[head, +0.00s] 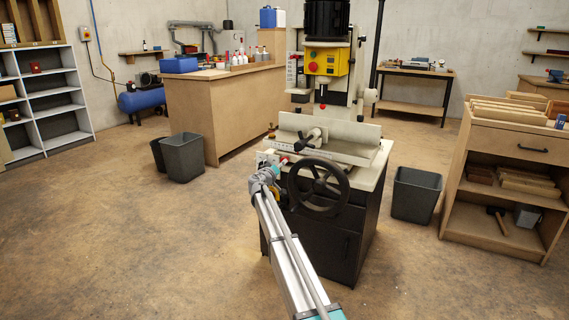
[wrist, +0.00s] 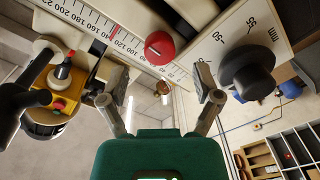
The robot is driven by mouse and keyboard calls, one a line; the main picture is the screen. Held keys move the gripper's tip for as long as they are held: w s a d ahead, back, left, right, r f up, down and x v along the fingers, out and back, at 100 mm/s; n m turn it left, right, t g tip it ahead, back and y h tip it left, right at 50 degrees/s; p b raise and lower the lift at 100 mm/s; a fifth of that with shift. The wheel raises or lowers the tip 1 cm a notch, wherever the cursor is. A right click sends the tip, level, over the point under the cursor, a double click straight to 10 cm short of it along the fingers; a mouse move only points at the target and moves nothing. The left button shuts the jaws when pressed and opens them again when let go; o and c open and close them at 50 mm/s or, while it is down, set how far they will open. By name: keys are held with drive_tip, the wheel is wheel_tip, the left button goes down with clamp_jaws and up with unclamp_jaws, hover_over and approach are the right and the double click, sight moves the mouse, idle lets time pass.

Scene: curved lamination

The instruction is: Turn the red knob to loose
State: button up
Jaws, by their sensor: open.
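The red knob (wrist: 159,48) shows in the wrist view as a round red cap at the upper middle, against the white graduated scale. My gripper (wrist: 160,88) is open, its two fingers spread to the left and right. The knob lies above the gap between the fingertips in the picture, and I see no contact. In the head view my gripper (head: 267,174) is at the front left of the machine, beside the handwheel. A small red spot there (head: 284,160) may be the knob. No loose or tight marking is readable.
A black knob (wrist: 247,73) sits close to the right finger on a second scale plate. The machine's large black handwheel (head: 318,188) is just right of my gripper. Grey bins (head: 183,158) stand on both sides of the machine. The floor at left is clear.

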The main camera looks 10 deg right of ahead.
drive_tip(key=shift+x, duration=2.25)
clamp_jaws()
